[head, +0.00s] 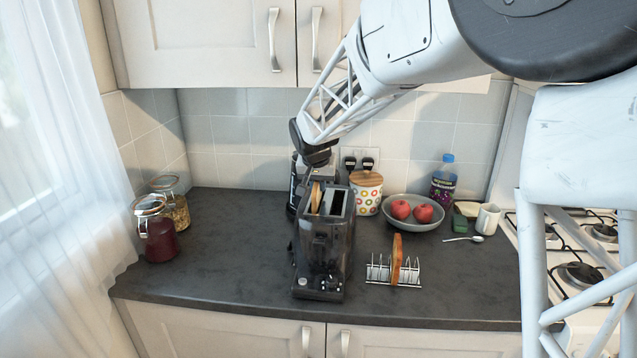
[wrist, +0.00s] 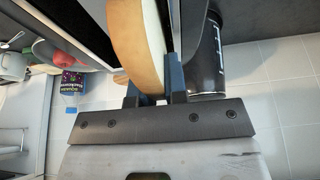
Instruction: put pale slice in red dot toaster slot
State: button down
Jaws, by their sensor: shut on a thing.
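The dark toaster (head: 322,250) stands on the counter with two slots side by side. My gripper (wrist: 155,92) points down over the toaster's far end, its blue fingers shut on a bread slice (wrist: 138,40) with a pale face and tan crust. In the head view the slice (head: 315,198) stands upright at the left slot, its upper part showing; how deep it sits is hidden. The right slot (head: 337,202) looks dark and empty. I cannot make out a red dot. A browner slice (head: 396,258) stands in the wire toast rack (head: 410,274).
A dark cylindrical appliance (head: 294,190) stands close behind the toaster. A patterned canister (head: 366,195), a grey bowl (head: 412,222) of red fruit and a bottle (head: 443,183) are to the right. Jars (head: 157,235) stand at left. The front-left counter (head: 225,260) is clear.

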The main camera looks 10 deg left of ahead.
jog(key=c, duration=1.1)
grip_release()
jog(key=shift+r, duration=3.5)
